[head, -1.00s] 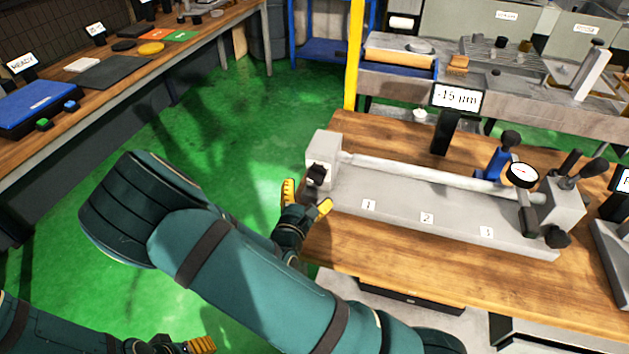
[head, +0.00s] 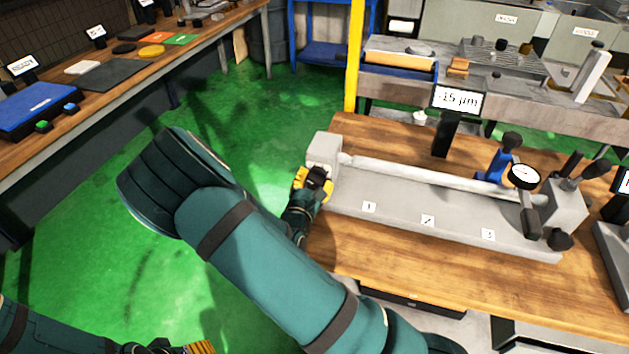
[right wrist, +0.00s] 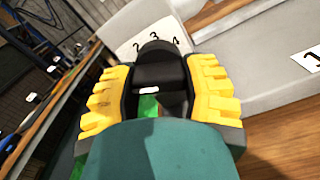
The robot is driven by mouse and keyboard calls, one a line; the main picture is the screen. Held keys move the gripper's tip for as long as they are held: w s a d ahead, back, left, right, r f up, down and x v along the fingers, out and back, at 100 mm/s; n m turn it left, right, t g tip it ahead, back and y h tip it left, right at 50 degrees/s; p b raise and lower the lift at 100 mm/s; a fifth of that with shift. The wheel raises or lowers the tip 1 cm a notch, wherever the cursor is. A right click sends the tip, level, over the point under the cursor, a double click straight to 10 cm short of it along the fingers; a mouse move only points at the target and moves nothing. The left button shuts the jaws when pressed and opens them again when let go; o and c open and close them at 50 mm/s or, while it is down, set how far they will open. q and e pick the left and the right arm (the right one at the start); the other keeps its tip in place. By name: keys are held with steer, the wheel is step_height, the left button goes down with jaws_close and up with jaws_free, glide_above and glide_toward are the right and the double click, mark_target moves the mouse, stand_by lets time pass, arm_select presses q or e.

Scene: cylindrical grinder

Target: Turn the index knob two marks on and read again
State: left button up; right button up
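The black index knob (head: 317,180) is on the left end of the grey headstock (head: 323,147). My right gripper (head: 312,184) is at the knob. In the right wrist view its yellow fingers (right wrist: 160,88) lie on either side of the knob (right wrist: 158,70) and appear to touch it. A white mark (right wrist: 149,91) shows on the knob, and the numbers 2, 3 and 4 (right wrist: 154,44) stand behind it. The display (head: 457,99) reads -15 µm. A dial gauge (head: 523,176) stands at the right end. My left gripper (head: 198,348) is cut off at the bottom edge.
A long bar (head: 430,174) runs above the grey bed (head: 400,208), which has numbered labels. The wooden bench (head: 400,246) is clear in front. A blue-handled part (head: 497,162) stands behind the bar. A side bench (head: 185,62) with a blue case is at left, across green floor.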

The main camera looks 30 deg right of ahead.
steer(key=shift+m, duration=0.3)
steer(key=m+p, duration=0.1)
steer(key=m, duration=0.1)
steer(key=shift+r+m+p, duration=0.15)
steer(key=shift+m+p, duration=0.15)
steer(key=shift+m, duration=0.1)
steer(key=m, duration=0.4)
steer(key=shift+w+a+p, duration=0.1)
steer(key=shift+p, duration=0.3)
steer(key=m, duration=1)
steer(key=shift+r+b, duration=0.2)
steer(key=shift+b, duration=0.1)
steer(key=shift+m, duration=0.3)
steer(key=o, duration=1.2)
